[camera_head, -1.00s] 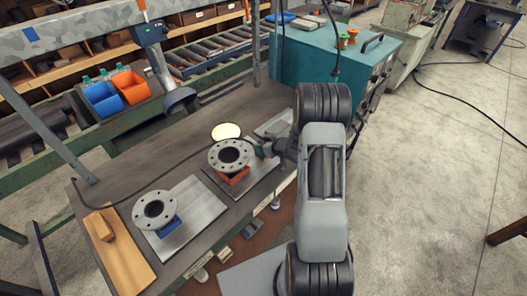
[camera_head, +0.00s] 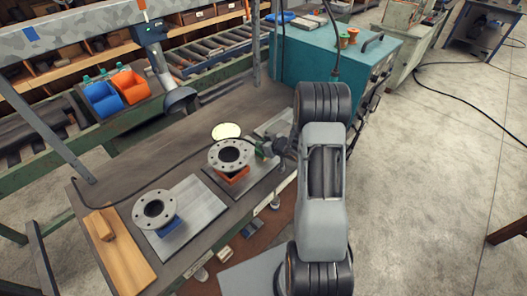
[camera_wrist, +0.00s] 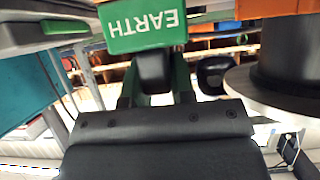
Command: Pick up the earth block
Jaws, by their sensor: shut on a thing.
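The earth block is green with the word EARTH in white letters; it shows at the top of the wrist view (camera_wrist: 146,24), upside down. My gripper (camera_wrist: 155,72) is shut on it. In the head view the small green block (camera_head: 262,149) is at the tip of my gripper (camera_head: 270,149), just right of the rear flanged pipe (camera_head: 231,155). Much of the block is hidden by the jaws, and I cannot tell how far it is above the bench.
The rear pipe stands on an orange block (camera_head: 234,176) on a metal plate. Nearer, a second flanged pipe (camera_head: 155,209) stands on a blue block on another plate (camera_head: 204,205). A wooden board (camera_head: 125,258) lies at the near left. A teal cabinet (camera_head: 310,60) stands behind.

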